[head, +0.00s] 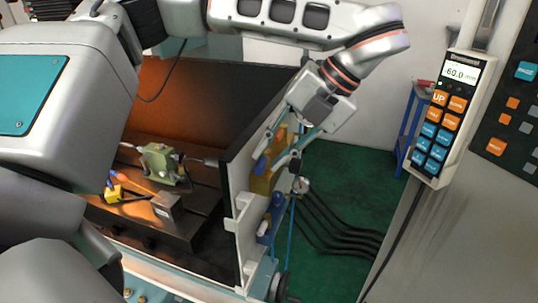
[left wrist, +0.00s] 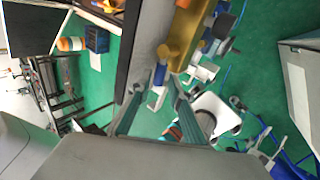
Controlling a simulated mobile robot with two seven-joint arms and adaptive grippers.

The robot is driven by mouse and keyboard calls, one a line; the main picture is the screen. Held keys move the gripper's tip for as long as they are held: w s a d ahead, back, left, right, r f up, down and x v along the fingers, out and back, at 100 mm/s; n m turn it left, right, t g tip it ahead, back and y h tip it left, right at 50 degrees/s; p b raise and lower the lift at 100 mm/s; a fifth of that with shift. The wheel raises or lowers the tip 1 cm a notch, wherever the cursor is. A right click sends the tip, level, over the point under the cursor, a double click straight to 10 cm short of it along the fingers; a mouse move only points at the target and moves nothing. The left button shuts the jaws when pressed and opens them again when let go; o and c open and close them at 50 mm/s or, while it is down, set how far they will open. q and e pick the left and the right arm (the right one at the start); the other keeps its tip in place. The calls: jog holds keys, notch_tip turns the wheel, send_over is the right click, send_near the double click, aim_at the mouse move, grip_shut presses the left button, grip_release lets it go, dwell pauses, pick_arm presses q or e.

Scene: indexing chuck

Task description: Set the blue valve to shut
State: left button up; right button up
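The blue valve (left wrist: 159,76) shows in the left wrist view as a blue lever with a pale end, beside a yellow body (left wrist: 187,38). In the head view the blue lever (head: 261,165) is at the side wall of the machine, next to the yellow body (head: 262,184), partly hidden by my gripper. My left gripper (head: 279,159) is at the valve with its fingers apart. In the left wrist view its two fingers (left wrist: 158,103) stand on either side of the lever's pale end; I cannot tell whether they touch it. My right gripper is not in view.
The machine's wall edge (head: 240,215) is just left of the valve. A blue unit (head: 266,238), a round gauge (head: 302,185) and black hoses (head: 340,235) are below and right. A control pendant (head: 448,115) hangs at right. Green floor (head: 350,175) is open behind.

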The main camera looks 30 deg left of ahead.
pick_arm(q)
jog(key=shift+s+a+f, duration=0.15)
jog(key=shift+a+f, duration=0.15)
jog(key=shift+f, duration=0.2)
grip_shut()
jog(key=shift+a, duration=0.1)
